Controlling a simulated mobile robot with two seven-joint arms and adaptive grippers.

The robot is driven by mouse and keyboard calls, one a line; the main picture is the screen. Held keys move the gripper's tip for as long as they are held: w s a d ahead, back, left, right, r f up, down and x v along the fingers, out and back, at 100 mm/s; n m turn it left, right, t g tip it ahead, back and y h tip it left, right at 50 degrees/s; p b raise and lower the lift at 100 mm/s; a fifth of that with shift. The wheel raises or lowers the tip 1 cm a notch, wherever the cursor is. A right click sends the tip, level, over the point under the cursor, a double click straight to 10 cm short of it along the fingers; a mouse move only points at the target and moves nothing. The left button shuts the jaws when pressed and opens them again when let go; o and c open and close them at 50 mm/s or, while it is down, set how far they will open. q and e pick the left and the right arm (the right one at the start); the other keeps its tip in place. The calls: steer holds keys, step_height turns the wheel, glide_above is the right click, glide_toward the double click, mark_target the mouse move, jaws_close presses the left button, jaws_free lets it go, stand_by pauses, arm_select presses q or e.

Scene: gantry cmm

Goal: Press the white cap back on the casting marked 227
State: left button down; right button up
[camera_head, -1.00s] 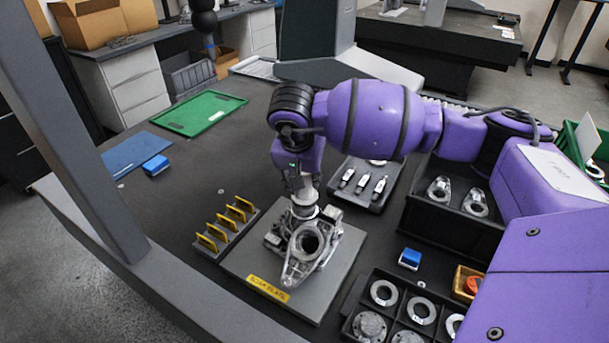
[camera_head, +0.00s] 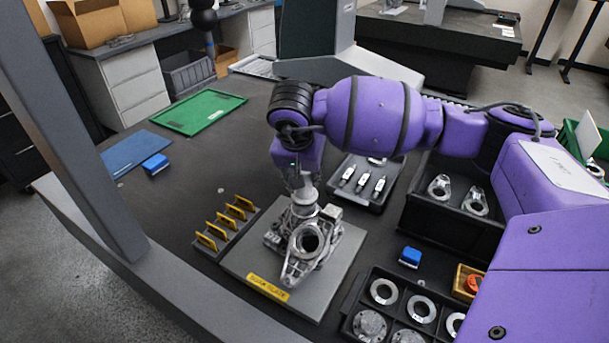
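A grey metal casting (camera_head: 306,245) with a large round bore lies on a grey plate (camera_head: 330,283) with a yellow label at its front edge. I cannot read a number on the casting. My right arm comes in from the right, and my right gripper (camera_head: 304,198) points down at the casting's far end. A pale round part (camera_head: 305,210) shows just under the gripper, at the casting; I cannot tell if it is the white cap. The fingers are small and partly hidden, so I cannot tell whether they are shut. My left gripper is not in view.
A rack of yellow tags (camera_head: 226,226) stands left of the plate. A tray of white-and-black tools (camera_head: 364,183) is behind it. Bins of metal parts (camera_head: 455,215) and rings (camera_head: 400,305) are at right. Blue blocks (camera_head: 410,257) lie on the table.

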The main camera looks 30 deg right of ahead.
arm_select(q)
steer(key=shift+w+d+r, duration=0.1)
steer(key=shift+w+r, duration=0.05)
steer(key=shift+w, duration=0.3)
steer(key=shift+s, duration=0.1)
arm_select(e)
steer(key=shift+f, duration=0.1)
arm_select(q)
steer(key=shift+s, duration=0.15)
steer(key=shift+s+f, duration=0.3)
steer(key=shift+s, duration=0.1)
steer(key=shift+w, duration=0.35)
arm_select(e)
steer(key=o, duration=1)
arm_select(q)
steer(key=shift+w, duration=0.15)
arm_select(e)
steer(key=shift+o, duration=0.2)
